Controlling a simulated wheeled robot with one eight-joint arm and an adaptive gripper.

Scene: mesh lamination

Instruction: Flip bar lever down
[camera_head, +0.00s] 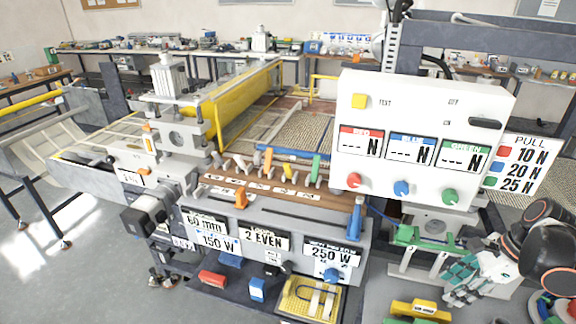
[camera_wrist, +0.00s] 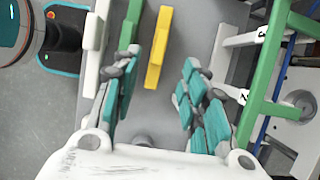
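The lamination machine carries a row of upright levers, among them an orange lever (camera_head: 268,158), a green lever (camera_head: 316,168) and a larger blue lever (camera_head: 356,218) at its right front corner. A lower orange lever (camera_head: 241,198) stands in front of the row. I cannot tell which one is the bar lever. My gripper (camera_head: 468,278) is at the lower right, well right of these levers and apart from them. In the wrist view my gripper (camera_wrist: 160,62) has its teal fingers spread with nothing held between them. No machine lever is clearly recognisable there.
A white control panel (camera_head: 424,130) hangs right of the levers, above my gripper's left side. A green-topped frame (camera_head: 422,238) stands left of my gripper; a green bar (camera_wrist: 264,70) shows in the wrist view. A yellow piece (camera_wrist: 159,48) lies beyond my fingers.

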